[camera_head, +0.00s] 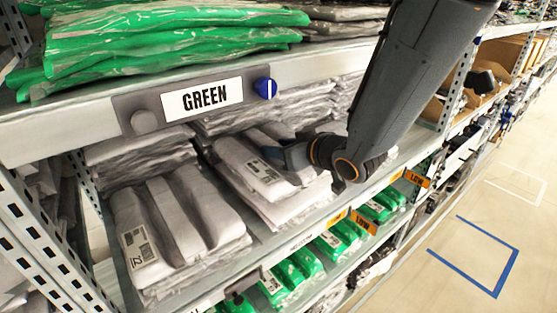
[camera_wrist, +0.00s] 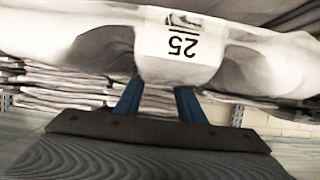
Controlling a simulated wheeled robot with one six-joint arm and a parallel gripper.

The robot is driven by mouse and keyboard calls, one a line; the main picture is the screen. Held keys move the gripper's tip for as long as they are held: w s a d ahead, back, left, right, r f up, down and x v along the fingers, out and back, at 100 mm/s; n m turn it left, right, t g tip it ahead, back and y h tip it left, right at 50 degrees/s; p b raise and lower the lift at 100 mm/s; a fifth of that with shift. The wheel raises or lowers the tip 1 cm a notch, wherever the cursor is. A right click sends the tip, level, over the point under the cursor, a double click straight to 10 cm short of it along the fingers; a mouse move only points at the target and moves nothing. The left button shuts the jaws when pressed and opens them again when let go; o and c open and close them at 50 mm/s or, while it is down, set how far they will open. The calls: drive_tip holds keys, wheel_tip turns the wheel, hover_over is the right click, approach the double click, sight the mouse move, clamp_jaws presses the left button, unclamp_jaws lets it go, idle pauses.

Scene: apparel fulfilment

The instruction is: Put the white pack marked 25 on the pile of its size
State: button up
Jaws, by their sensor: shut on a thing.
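The white pack marked 25 (camera_wrist: 270,55) fills the top of the wrist view, its label upside down there. My gripper (camera_wrist: 158,90) is shut on its near edge with blue fingers. In the head view my gripper (camera_head: 276,156) reaches into the shelf under the GREEN sign, at a white pack with a label (camera_head: 258,166) on or just over the middle pile. Whether it touches the pile below (camera_head: 285,211) cannot be told. Another pile of white packs (camera_head: 170,225) lies to the left, its top label too small to read surely.
Grey packs are stacked behind the piles. Green packs (camera_head: 307,260) lie on the shelf below. A perforated upright (camera_head: 45,235) stands at left.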

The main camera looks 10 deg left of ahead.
sight(308, 170)
drive_tip(key=shift+f+p, duration=0.4)
drive_tip(key=shift+f, duration=1.65)
drive_tip(key=o, duration=1.3)
drive_tip(key=shift+f, duration=0.15)
drive_tip(key=shift+d+r, duration=0.15)
drive_tip(key=shift+r, duration=0.1)
drive_tip(key=v, duration=0.9)
drive_tip(key=shift+s, duration=0.2)
drive_tip(key=shift+s+d+r+p, duration=0.15)
drive_tip(key=shift+d+p, duration=0.1)
drive_tip(key=shift+p, duration=0.65)
drive_tip(key=p+v, duration=0.2)
drive_tip(key=p, duration=0.2)
